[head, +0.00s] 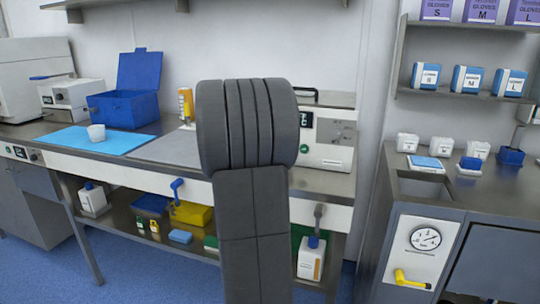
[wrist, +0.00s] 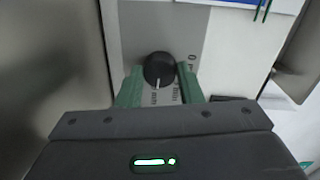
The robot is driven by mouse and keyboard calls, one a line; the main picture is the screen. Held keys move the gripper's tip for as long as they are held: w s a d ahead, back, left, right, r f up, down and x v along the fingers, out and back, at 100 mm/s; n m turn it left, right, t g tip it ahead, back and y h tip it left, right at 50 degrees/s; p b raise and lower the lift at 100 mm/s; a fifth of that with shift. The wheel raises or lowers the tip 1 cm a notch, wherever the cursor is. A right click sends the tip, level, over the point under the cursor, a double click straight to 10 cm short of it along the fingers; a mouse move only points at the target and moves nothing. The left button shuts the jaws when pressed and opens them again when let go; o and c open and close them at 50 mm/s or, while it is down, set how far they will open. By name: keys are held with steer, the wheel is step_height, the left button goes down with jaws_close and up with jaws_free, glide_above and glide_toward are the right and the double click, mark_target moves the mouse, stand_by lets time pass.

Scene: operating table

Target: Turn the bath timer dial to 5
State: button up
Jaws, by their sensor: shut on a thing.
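The bath timer dial (wrist: 158,70) is a round black knob with a white pointer line on a grey label plate in the wrist view. The pointer line points down in the picture. Small sideways print runs along the right of and below the dial; a 0 shows at upper right, and the rest is too small to read surely. My gripper (wrist: 160,84) has its green fingers on the left and right of the dial and is shut on it. In the head view my own arm fills the middle and hides the gripper and the dial.
In the head view a steel worktop holds a blue mat (head: 100,143), a blue box (head: 122,108) and a white device (head: 326,145). A side counter (head: 480,205) with a gauge (head: 425,238) and yellow handle stands at right. Blue floor shows at lower left.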

steer(key=shift+m+b, duration=0.35)
steer(key=shift+m, duration=0.25)
steer(key=o, duration=1)
steer(key=p+v, duration=0.1)
steer(key=v, duration=1.2)
steer(key=shift+s, duration=0.45)
steer(key=shift+w, duration=0.1)
steer(key=b+x, duration=0.1)
steer(key=x, duration=1.2)
steer(key=shift+w, duration=0.35)
